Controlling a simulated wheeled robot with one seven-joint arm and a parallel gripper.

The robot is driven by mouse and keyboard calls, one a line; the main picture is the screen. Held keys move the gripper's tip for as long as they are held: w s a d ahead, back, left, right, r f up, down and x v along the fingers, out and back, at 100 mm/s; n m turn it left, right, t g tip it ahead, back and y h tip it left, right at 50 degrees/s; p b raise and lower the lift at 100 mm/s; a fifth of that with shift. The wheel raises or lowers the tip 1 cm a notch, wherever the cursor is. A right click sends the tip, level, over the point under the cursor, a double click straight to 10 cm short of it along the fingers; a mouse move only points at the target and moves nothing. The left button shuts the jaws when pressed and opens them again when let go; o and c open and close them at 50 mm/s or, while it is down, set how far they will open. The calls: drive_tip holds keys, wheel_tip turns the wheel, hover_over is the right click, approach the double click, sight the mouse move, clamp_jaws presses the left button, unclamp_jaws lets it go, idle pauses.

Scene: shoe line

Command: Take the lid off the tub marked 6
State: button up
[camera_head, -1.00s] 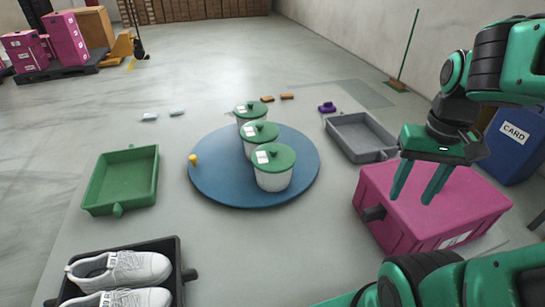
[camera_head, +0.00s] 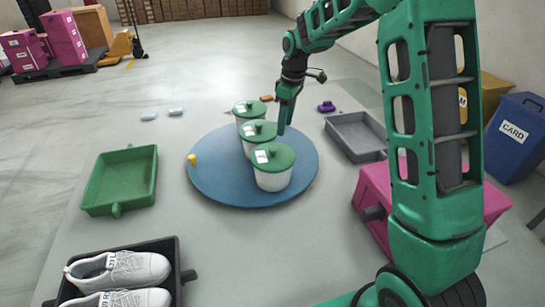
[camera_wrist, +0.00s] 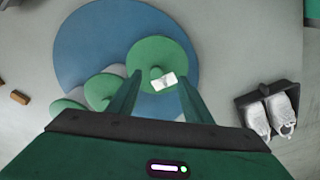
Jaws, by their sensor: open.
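Three white tubs with green knobbed lids stand in a row on a round blue turntable (camera_head: 220,185): a front tub (camera_head: 272,181), a middle tub (camera_head: 246,147) and a back tub (camera_head: 241,120). Each lid has a small white label; the numbers are too small to read, so I cannot tell which is 6. My gripper (camera_head: 283,130) points down, just right of the middle tub in the head view. In the wrist view, my gripper (camera_wrist: 159,76) is open and empty, its fingers appearing either side of the front tub's lid (camera_wrist: 160,52) and knob, apparently above it.
A green tray (camera_head: 122,182) is left of the turntable, a grey tray (camera_head: 357,137) right. White shoes (camera_head: 120,270) sit in a dark tray at front left. A magenta crate (camera_head: 373,190) stands right, partly behind my arm. Small blocks and a purple object (camera_head: 326,107) lie behind.

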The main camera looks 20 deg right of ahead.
drive_tip(key=w+a+f+n, duration=0.1)
drive_tip(key=w+a+f, duration=0.1)
hover_over(273, 149)
drive_tip(key=f, duration=0.4)
drive_tip(key=shift+s+d, duration=0.3)
drive_tip(key=shift+d, duration=0.05)
drive_tip(key=shift+w+a+f, duration=0.15)
drive_tip(key=shift+f, duration=1.4)
drive_tip(key=shift+w+a+f, duration=0.1)
drive_tip(key=shift+w+f, duration=0.05)
drive_tip(key=shift+f, duration=1.4)
drive_tip(key=shift+c, duration=0.4)
drive_tip(key=c, duration=1)
